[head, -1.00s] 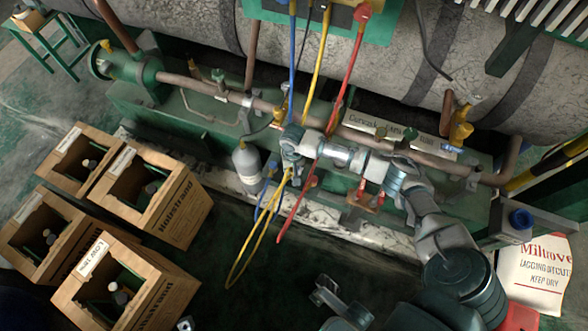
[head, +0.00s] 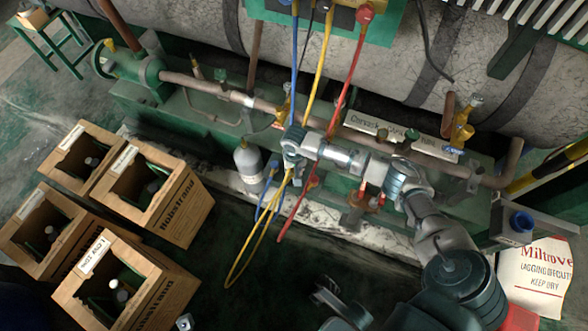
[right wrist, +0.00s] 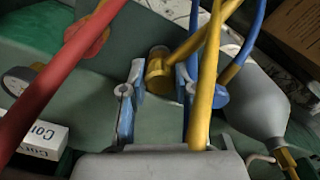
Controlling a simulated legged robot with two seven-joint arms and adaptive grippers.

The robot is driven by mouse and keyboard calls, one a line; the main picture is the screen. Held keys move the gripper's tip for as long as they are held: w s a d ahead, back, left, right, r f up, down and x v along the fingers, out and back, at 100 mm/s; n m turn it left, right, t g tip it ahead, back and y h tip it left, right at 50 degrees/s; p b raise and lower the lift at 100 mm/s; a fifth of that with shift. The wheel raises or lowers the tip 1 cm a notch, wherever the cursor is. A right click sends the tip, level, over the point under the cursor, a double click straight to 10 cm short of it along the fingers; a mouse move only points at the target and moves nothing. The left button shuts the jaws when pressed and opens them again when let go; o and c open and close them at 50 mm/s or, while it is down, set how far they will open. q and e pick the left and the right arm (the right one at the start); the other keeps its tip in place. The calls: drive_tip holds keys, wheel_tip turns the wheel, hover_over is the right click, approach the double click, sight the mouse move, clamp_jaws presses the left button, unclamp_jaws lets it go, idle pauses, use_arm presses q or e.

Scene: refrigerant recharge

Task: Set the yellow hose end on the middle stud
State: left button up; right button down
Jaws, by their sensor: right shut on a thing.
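The yellow hose (head: 318,68) hangs from the green panel and loops below my right gripper (head: 290,148). In the right wrist view, a brass-yellow hose end (right wrist: 158,75) lies between the blue-padded fingers of the right gripper (right wrist: 156,98). The fingers are shut on it, in front of green metalwork. The yellow hose (right wrist: 205,85) also crosses close over the right finger. In the head view the gripper body hides the hose end. I cannot make out the middle stud, so I cannot tell whether the end touches it.
A blue hose (head: 294,60) and a red hose (head: 350,85) hang beside the yellow one. A grey bottle (head: 248,163) stands left of the gripper. Copper piping (head: 215,90) and a brass valve (head: 462,128) are nearby.

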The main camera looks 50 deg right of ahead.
drive_tip(key=shift+f, duration=0.45)
drive_tip(key=c, duration=0.8)
unclamp_jaws()
